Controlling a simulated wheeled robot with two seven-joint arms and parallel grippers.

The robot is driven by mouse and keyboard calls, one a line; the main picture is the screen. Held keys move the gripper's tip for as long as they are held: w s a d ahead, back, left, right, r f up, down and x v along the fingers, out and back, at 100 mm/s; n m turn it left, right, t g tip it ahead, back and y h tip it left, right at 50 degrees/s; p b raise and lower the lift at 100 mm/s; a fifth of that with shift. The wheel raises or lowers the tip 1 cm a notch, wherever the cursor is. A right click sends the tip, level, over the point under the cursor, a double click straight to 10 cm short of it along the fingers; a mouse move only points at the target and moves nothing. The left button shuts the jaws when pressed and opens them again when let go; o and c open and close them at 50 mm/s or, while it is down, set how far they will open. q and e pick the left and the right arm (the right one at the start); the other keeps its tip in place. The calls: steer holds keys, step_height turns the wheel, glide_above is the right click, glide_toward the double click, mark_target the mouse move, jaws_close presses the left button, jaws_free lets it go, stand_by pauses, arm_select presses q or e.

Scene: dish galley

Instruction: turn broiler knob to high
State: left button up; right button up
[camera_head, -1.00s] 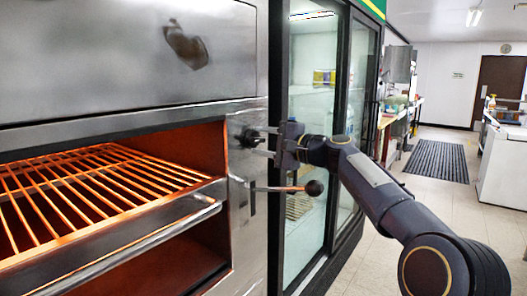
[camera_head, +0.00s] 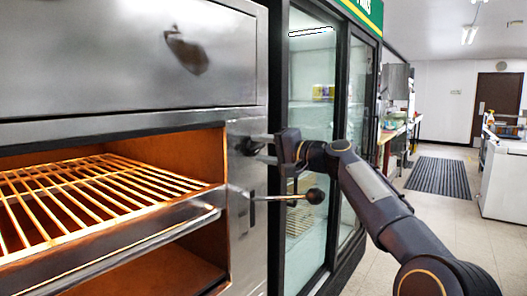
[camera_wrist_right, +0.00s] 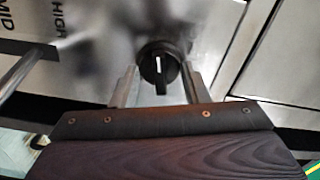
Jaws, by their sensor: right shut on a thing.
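The broiler knob (camera_head: 249,143) is black and round and sits on the steel panel right of the broiler opening. In the right wrist view the knob (camera_wrist_right: 158,65) shows a white pointer line, close to upright in that picture. My right gripper (camera_head: 259,148) is at the panel with its fingers around the knob. In the wrist view the fingers of my right gripper (camera_wrist_right: 158,76) lie on either side of it, shut on it. The printed labels HIGH (camera_wrist_right: 59,18) and MID (camera_wrist_right: 8,24) stand to its left there. My left gripper is not in view.
A lever with a black ball end (camera_head: 315,196) sticks out just below my right gripper. The broiler rack (camera_head: 90,190) is left of the panel. A glass-door fridge (camera_head: 310,90) stands close behind on the right.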

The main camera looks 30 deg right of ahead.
steer(key=o, duration=1)
steer(key=shift+c, duration=0.2)
steer(key=b+v, duration=0.1)
steer(key=v, duration=0.6)
steer(key=shift+s, duration=0.35)
steer(key=shift+s+d+f, duration=0.1)
steer(key=shift+d, duration=0.05)
